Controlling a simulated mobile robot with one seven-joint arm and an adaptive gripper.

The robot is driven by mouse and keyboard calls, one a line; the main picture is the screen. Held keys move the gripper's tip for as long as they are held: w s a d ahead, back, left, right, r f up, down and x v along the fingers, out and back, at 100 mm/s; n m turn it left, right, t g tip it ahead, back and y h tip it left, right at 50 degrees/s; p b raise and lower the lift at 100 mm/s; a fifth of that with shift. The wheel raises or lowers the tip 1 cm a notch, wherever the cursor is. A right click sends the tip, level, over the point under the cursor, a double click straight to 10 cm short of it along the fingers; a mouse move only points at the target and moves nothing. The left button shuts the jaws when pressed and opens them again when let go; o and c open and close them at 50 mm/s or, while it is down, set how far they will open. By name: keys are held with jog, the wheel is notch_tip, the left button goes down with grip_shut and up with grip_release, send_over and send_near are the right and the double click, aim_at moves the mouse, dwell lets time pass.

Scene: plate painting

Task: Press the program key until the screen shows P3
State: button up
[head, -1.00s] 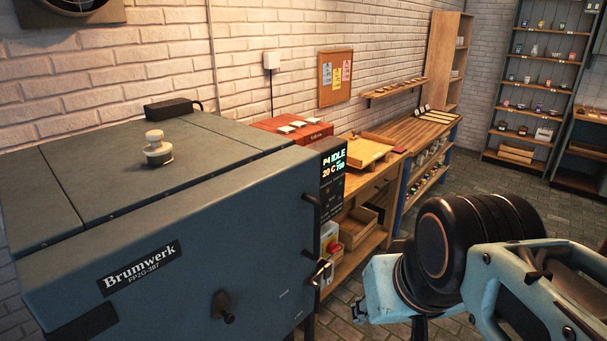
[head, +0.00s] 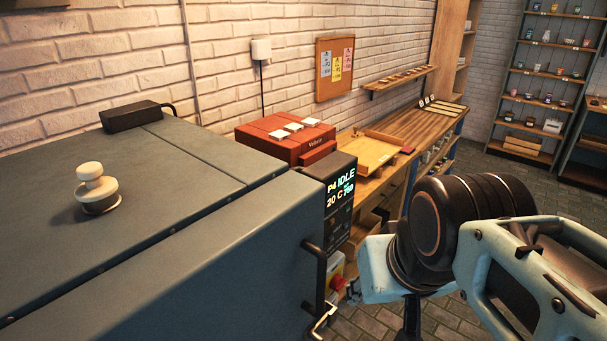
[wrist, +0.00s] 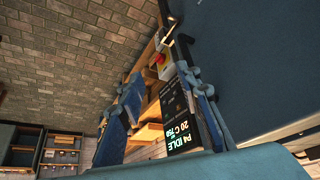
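The kiln's dark control panel (head: 339,203) is on the right end of the grey-blue kiln (head: 215,255). Its lit screen (head: 340,189) reads P4 IDLE, 20 C and what looks like 750. The screen also shows in the wrist view (wrist: 182,135), tilted, close to the right finger. Faint markings lie beyond the screen on the panel; I cannot make out which one is the program key. My gripper (wrist: 160,80) is open with nothing between its fingers, and the panel is partly behind the right finger.
A black door handle (head: 313,275) and a metal latch (head: 322,322) stick out at the kiln's front right. A red knob on a yellow box (head: 338,283) sits below the panel. A wooden bench (head: 425,130) runs behind. Open paved floor lies to the right.

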jog(key=shift+s, duration=0.2)
grip_shut()
jog(key=shift+w, duration=0.1)
dwell(1.2)
